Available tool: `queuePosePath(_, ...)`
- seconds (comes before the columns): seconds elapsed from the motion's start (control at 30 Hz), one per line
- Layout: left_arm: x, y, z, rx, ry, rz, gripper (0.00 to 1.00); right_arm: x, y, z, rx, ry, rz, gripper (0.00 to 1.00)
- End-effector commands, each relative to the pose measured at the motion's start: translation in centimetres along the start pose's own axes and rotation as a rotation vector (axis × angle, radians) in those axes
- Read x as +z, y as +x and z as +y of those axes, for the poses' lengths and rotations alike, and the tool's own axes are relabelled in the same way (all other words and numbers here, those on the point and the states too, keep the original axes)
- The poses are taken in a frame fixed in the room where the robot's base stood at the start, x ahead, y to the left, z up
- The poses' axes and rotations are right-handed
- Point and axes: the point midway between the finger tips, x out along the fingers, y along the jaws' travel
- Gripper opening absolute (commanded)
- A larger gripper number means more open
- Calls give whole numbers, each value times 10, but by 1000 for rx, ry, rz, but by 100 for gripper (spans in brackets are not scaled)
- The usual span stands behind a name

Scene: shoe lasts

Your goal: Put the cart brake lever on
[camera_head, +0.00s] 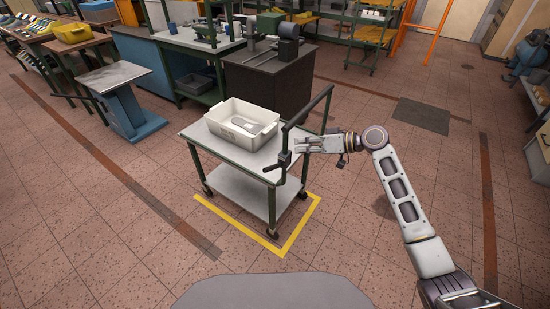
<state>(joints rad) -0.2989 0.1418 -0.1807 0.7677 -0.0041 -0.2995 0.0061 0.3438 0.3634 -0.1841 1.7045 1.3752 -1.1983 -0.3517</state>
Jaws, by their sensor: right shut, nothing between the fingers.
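The cart (238,187) has a light top, a lower shelf, green legs and casters. A dark push handle (318,108) rises along its right side. A small dark lever-like part (284,160), which looks like the brake lever, sits at the near right corner at the foot of the handle. Its exact angle is too small to tell. My right gripper (297,144) is shut and empty, just above and to the right of that part. I cannot tell whether they touch. My left gripper is out of view.
A white bin (241,124) with a pale item inside stands on the cart top. A yellow floor marking (284,247) runs around the cart's near right corner. A dark cabinet (268,77) and a blue pedestal (125,108) stand behind. The tiled floor to the right is clear.

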Motion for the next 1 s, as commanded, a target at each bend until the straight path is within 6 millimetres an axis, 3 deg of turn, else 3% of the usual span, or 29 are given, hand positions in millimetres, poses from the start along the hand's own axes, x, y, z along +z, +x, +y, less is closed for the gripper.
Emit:
queuePosePath(0.37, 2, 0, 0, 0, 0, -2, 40, 0, 16, 0, 0, 0, 1, 0)
queuePosePath(1.0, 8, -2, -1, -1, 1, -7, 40, 0, 92, 0, -1, 1, 1, 0)
